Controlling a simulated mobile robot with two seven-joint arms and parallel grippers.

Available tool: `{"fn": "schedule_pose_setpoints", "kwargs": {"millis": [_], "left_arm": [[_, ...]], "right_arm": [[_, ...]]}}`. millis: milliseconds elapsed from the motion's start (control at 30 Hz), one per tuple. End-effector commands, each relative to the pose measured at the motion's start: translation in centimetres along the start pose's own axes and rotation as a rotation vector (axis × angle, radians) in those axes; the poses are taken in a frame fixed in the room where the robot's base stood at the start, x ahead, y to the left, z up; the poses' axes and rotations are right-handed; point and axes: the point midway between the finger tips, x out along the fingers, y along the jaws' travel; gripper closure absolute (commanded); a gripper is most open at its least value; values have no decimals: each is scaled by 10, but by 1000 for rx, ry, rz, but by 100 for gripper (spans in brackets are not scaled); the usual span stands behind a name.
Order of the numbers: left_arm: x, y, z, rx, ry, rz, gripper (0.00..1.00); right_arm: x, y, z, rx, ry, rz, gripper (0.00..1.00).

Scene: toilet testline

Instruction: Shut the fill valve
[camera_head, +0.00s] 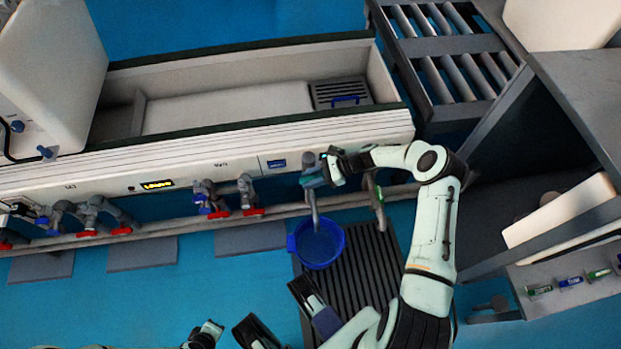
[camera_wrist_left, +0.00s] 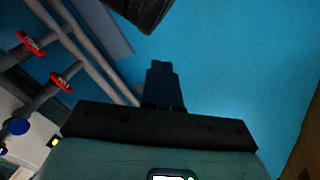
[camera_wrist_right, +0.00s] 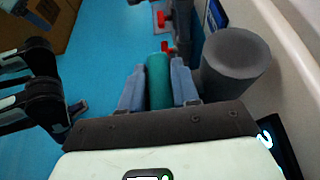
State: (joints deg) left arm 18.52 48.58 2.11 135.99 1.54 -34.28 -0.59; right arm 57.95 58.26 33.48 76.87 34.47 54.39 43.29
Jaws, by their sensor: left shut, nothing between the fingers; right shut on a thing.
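The fill valve's teal handle (camera_wrist_right: 158,82) sits between the two fingers of my right gripper (camera_wrist_right: 158,85) in the right wrist view. The fingers are shut on it. In the head view the right gripper (camera_head: 318,174) reaches the teal handle (camera_head: 309,181) on the grey pipe above a blue bucket (camera_head: 319,243). The fingers partly hide the handle there. My left gripper (camera_wrist_left: 163,85) is shut and empty over the blue floor in the left wrist view, apart from any valve.
Several red-handled valves (camera_head: 253,212) line the pipes along the white bench front (camera_head: 215,165). A thick grey cylinder (camera_wrist_right: 235,62) stands close beside the right gripper. The bucket is on a dark ribbed mat (camera_head: 372,270). Open blue floor lies at the lower left.

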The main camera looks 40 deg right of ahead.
Motion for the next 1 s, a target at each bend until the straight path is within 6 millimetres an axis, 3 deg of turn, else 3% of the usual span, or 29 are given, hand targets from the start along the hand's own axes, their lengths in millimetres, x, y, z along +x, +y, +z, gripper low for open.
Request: {"fn": "schedule_pose_setpoints", "kwargs": {"millis": [167,200,267,667,1000], "left_arm": [[0,0,0,0,0,0,100],[0,0,0,0,0,0,100],[0,0,0,0,0,0,100],[-2,1,2,1,-7,1,100],[-15,5,17,4,-53,4,100]], "right_arm": [[-1,-1,0,0,2,-3,100],[-1,-1,0,0,3,-3,63],[-1,-1,0,1,3,-2,49],[-10,-1,0,1,4,-2,49],[-81,-1,1,-1,5,-5,49]]}}
